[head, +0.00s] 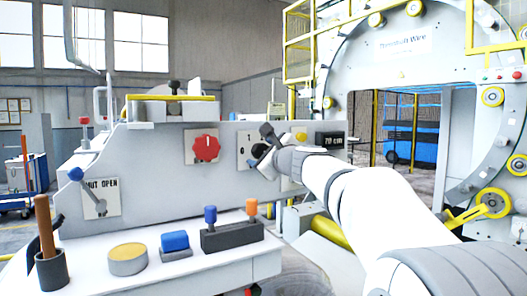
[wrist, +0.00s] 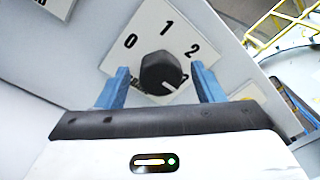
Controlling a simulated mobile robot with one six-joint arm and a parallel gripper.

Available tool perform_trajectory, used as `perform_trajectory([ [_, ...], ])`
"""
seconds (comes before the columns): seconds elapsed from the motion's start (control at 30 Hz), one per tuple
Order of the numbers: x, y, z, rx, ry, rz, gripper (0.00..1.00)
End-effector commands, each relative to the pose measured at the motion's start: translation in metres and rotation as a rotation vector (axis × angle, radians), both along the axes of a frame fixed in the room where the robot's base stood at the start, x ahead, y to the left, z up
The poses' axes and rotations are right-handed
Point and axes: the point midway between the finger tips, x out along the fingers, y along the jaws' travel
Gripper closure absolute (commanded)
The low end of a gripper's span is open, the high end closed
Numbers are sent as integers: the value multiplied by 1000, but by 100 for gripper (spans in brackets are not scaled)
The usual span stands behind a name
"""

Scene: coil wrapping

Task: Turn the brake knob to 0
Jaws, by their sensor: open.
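The brake knob (wrist: 162,70) is a round black knob on a white plate (wrist: 190,20) with the digits 0, 1 and 2 around it. A further mark at its right is partly hidden. A white pointer line on the knob faces the lower right, away from the 0. My gripper (wrist: 161,82) is open, with one blue finger at each side of the knob; I cannot tell whether they touch it. In the head view my gripper (head: 262,148) is at the dial plate (head: 244,140) and covers most of the knob.
A red knob (head: 206,147) sits left of the dial, and a small dark display (head: 331,140) sits right of it. A lever (head: 88,188) by an OPEN label is at the far left. Below, a white ledge (head: 205,265) carries a blue block (head: 175,242) and a dark holder (head: 232,236).

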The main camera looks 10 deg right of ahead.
Motion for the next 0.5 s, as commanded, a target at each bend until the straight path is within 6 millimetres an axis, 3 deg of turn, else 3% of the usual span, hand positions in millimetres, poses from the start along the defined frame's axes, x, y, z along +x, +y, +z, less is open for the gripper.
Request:
perform_trajectory([
  [0.2,0,0,0,0,-1,-1,40],
  [0.5,0,-1,0,0,0,-1,65],
])
